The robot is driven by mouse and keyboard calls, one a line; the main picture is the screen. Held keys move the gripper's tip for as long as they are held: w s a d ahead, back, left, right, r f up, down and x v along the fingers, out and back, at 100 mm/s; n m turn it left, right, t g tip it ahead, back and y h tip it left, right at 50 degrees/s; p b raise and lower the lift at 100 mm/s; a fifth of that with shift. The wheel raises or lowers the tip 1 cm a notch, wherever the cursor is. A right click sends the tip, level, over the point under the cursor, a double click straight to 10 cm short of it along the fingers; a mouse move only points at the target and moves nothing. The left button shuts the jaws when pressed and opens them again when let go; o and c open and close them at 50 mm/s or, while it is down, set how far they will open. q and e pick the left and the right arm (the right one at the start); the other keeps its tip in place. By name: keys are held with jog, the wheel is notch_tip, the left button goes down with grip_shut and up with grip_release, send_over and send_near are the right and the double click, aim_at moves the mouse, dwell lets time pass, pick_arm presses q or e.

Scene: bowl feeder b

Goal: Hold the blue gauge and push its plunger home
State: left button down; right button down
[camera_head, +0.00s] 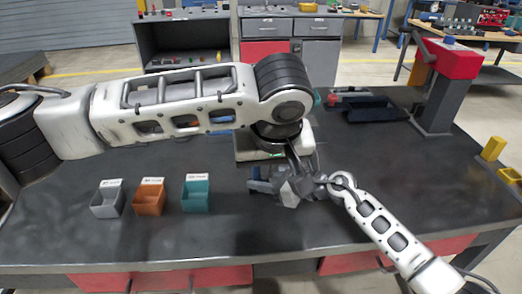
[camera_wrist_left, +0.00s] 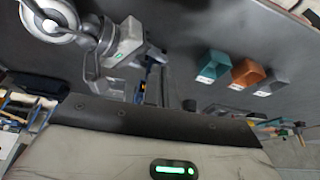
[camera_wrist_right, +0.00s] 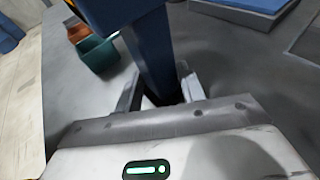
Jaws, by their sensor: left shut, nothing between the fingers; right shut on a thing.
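The blue gauge (camera_wrist_right: 152,50) stands between the fingers of my right gripper (camera_wrist_right: 158,92) in the right wrist view, which is shut on it. In the head view the gauge (camera_head: 263,181) shows as a small blue piece left of the right gripper (camera_head: 285,188); the rest is covered. My left gripper (camera_head: 297,168) is shut and empty, pointing down close to the right gripper and gauge. In the left wrist view, part of the gauge (camera_wrist_left: 154,82) shows beside the right gripper. I cannot make out the plunger or tell whether the left fingertips touch it.
Grey (camera_head: 107,204), orange (camera_head: 149,197) and teal (camera_head: 196,196) bins stand left on the dark table. A dark blue tray (camera_head: 372,113) lies at the back right, near a red-topped press (camera_head: 450,62). Yellow blocks (camera_head: 493,149) sit at the right edge. My left arm hides the table's middle.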

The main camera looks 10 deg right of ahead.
pick_arm(q)
jog(key=shift+w, duration=0.9)
jog(key=shift+w+a, duration=0.1)
jog(key=shift+w, duration=1)
dwell(1.3)
jog(key=shift+s, duration=3.05)
pick_arm(e)
jog(key=c, duration=0.8)
grip_release()
jog(key=shift+o, duration=0.2)
